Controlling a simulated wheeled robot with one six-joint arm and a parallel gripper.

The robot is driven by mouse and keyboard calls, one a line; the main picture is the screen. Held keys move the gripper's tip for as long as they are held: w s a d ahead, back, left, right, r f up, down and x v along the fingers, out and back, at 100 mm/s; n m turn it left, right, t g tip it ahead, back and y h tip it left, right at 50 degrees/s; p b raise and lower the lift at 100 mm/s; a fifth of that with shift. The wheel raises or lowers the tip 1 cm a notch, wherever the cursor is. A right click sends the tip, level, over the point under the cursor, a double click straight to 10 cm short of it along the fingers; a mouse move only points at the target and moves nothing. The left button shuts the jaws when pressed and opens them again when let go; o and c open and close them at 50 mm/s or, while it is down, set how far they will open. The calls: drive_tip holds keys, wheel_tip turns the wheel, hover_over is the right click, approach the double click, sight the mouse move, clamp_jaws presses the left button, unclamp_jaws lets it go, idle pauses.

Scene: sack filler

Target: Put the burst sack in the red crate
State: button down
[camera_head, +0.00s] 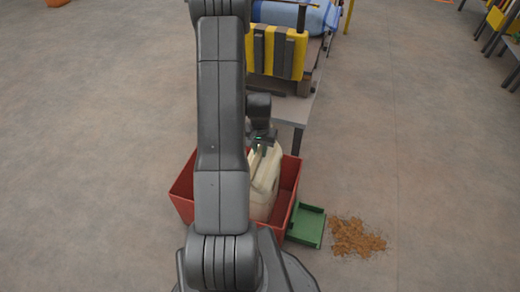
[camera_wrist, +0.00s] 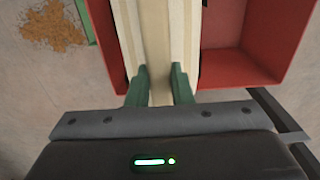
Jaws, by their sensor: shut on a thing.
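A cream sack (camera_head: 264,180) with a tan band stands in or just above the red crate (camera_head: 286,205), close to my arm. My gripper (camera_head: 264,145) is over the crate, shut on the top of the sack. In the wrist view the green fingertips (camera_wrist: 159,84) press on both sides of the sack's band (camera_wrist: 155,35). The red crate (camera_wrist: 238,67) shows on both sides of the sack there. My arm hides part of the crate and sack in the head view. I cannot tell whether the sack touches the crate floor.
A green tray (camera_head: 307,225) lies on the floor right of the crate, beside a brown spill (camera_head: 355,237). A table (camera_head: 300,108) with a yellow and black machine (camera_head: 276,52) and a blue sack (camera_head: 295,14) stands behind. The floor at left is clear.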

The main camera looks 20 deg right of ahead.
drive_tip(key=c, duration=1.2)
unclamp_jaws()
wheel_tip(320, 180, up, 14)
drive_tip(key=p, duration=0.3)
drive_tip(key=shift+f, duration=0.1)
wheel_tip(320, 180, down, 14)
drive_tip(key=b, duration=0.3)
drive_tip(key=shift+r+p, duration=0.45)
drive_tip(key=shift+r, duration=0.15)
drive_tip(key=shift+r+p, duration=0.4)
drive_tip(key=shift+r, duration=0.25)
drive_tip(key=shift+f, duration=0.1)
